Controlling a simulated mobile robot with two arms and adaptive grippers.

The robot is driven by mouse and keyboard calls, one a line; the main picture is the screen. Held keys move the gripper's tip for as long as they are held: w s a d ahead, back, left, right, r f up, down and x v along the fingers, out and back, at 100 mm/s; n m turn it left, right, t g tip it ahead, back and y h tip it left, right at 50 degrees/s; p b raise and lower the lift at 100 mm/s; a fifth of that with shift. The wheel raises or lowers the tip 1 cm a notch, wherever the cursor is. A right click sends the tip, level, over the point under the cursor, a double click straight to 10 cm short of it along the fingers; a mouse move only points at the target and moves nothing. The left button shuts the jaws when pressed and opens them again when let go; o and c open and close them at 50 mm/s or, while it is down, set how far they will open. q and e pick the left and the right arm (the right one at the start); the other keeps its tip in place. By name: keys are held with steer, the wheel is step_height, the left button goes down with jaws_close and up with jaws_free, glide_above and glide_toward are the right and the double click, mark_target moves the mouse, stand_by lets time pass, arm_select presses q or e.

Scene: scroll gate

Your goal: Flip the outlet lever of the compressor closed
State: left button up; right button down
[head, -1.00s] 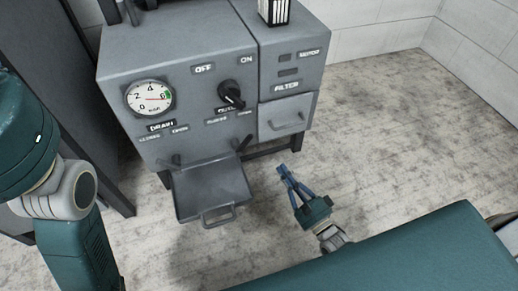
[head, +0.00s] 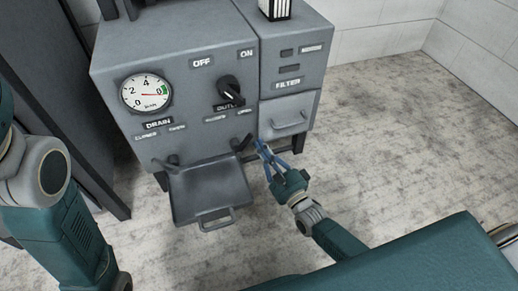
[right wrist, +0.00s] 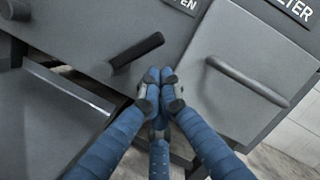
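The outlet lever (head: 243,144) is a dark handle low on the front of the grey compressor (head: 190,70), under the OUTLET label. It slants up to the right, toward the OPEN side. In the right wrist view the lever (right wrist: 137,50) lies just up and left of my fingertips, apart from them in the picture. My right gripper (head: 263,148) is right of the lever, in front of the compressor. Its blue fingers (right wrist: 160,85) are shut with the tips together, and nothing shows between them. My left arm shows at the left edge, but its gripper is out of view.
A similar drain lever (head: 168,161) sits to the left. A grey tray (head: 210,190) with a handle juts out below the levers. Open floor lies to the right.

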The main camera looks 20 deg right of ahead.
steer(key=shift+a+r, duration=0.25)
steer(key=shift+a, duration=0.15)
